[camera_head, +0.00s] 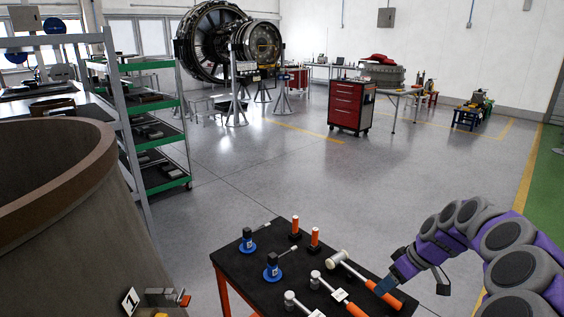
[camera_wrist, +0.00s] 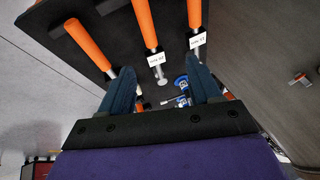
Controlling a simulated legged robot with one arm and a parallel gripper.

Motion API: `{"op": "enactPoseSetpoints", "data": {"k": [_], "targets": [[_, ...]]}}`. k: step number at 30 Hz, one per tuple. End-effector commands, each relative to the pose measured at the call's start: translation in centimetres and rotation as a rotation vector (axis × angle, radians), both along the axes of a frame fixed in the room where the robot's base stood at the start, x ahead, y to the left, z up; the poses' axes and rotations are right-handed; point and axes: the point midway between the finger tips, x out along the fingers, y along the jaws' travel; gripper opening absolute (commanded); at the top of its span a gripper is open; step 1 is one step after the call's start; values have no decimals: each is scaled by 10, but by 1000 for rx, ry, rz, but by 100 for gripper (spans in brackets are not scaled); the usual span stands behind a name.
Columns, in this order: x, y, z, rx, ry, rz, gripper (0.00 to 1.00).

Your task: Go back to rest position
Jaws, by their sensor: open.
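My gripper (camera_head: 385,285) is at the lower right in the head view, at the end of my purple and grey arm, by the right edge of a black-topped tool table (camera_head: 240,270). In the wrist view its two dark blue fingers (camera_wrist: 163,88) are apart with nothing held between them. Beyond them lie hammers with orange handles (camera_wrist: 148,25), some with white tags. In the head view a hammer with a pale head (camera_head: 338,258) lies closest to the gripper; whether they touch cannot be told.
Two blue-based tools (camera_head: 248,244) and two orange-handled upright tools (camera_head: 315,238) stand on the table. A large brown-rimmed cylinder (camera_head: 95,185) fills the left. A green-edged shelf (camera_head: 155,140) stands behind it. A red cabinet (camera_head: 350,105) and a turbofan engine (camera_head: 215,45) are far back. The middle floor is clear.

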Motion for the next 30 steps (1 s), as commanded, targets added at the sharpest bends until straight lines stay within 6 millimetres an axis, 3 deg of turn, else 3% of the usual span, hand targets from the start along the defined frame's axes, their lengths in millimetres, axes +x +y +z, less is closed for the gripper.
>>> {"op": "enactPoseSetpoints", "data": {"k": [5,9,15,22,30], "targets": [[-23,74,42,-7,40,40,63],[-60,128,66,-34,98,46,63],[-128,178,83,-110,192,6,63],[-216,204,80,-230,298,-118,63],[-311,200,60,-357,398,-350,63]]}}
